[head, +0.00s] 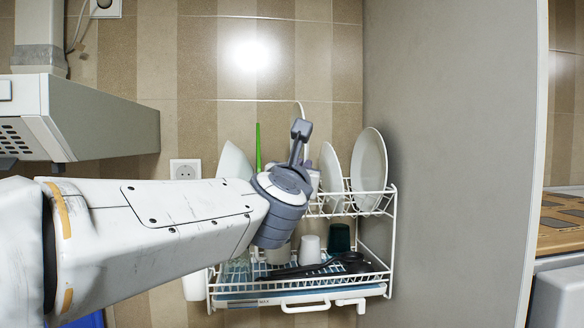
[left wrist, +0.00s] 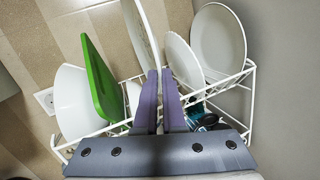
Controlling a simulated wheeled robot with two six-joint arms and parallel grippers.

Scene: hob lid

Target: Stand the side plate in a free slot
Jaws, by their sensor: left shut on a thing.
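A white plate, seen nearly edge-on in the left wrist view (left wrist: 142,35), is between the purple fingers of my left gripper (left wrist: 159,78), which is shut on it. I take it for the side plate. It stands upright, over or in the upper tier of the white wire dish rack (head: 393,230); I cannot tell whether its lower edge touches the wires. In the head view my left arm hides most of it. Two other white plates stand in the rack to its right, a smaller one (head: 332,172) and a larger one (head: 369,165). My right gripper is not in view.
A green board (left wrist: 100,80) and a white bowl (left wrist: 78,103) stand left of the held plate. The lower tier holds a white cup (head: 310,249), a dark green cup (head: 339,238) and a black utensil. A grey panel (head: 450,150) closes off the right side.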

